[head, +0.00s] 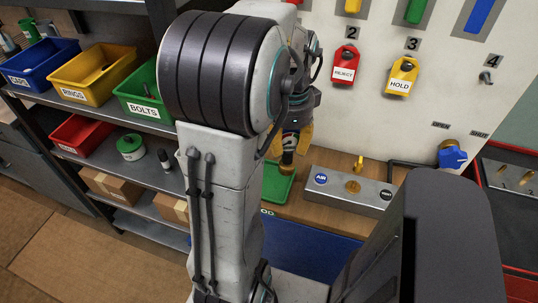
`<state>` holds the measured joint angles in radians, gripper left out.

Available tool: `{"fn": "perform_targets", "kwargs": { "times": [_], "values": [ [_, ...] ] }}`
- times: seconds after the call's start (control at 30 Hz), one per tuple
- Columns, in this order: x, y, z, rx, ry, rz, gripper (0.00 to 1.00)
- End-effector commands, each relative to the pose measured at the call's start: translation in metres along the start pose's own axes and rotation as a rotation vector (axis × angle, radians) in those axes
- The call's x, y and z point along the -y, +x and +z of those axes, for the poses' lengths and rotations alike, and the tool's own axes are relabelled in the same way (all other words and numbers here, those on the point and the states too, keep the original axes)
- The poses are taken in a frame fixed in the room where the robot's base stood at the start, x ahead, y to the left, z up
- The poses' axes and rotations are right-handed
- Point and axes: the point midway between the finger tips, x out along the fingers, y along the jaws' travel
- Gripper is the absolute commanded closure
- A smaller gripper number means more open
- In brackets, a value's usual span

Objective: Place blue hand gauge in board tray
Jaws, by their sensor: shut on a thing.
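My gripper (291,146), with yellow fingertips, is shut on a small gauge (288,160) with dark and brass parts. My arm and fingers hide much of it, and I cannot see the colour of its hand. The gauge is in front of or over a green tray (271,190) on the wooden bench; I cannot tell whether they touch. The tray's label is partly hidden, showing only "OD". Which tray is the board tray is not marked in view.
A grey block (335,197) with "AIR" and "VENT" discs and brass fittings stands right of the green tray. A white board (370,50) holds red REJECT (344,66) and yellow HOLD (402,77) tags. A shelf with bins (97,70) stands left. A red-edged black tray (510,185) is at right.

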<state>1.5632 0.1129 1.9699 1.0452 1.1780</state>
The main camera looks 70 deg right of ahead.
Motion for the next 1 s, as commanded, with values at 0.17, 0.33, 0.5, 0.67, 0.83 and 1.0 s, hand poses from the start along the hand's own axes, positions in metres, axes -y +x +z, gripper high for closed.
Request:
{"fn": "perform_targets", "kwargs": {
  "times": [0.17,0.33,0.5,0.67,0.83,1.0],
  "values": [
    [0.009,0.012,0.026,0.002,-0.004,0.003,0.98],
    [0.013,0.022,0.038,0.001,-0.001,-0.001,0.98],
    [0.014,0.028,0.041,0.002,0.001,0.000,0.98],
    [0.013,0.046,0.041,0.003,0.001,0.003,0.98],
    [0.014,0.062,0.041,0.002,0.001,0.001,0.98],
    [0.014,0.066,0.041,0.001,0.001,-0.002,0.98]
  ]
}}
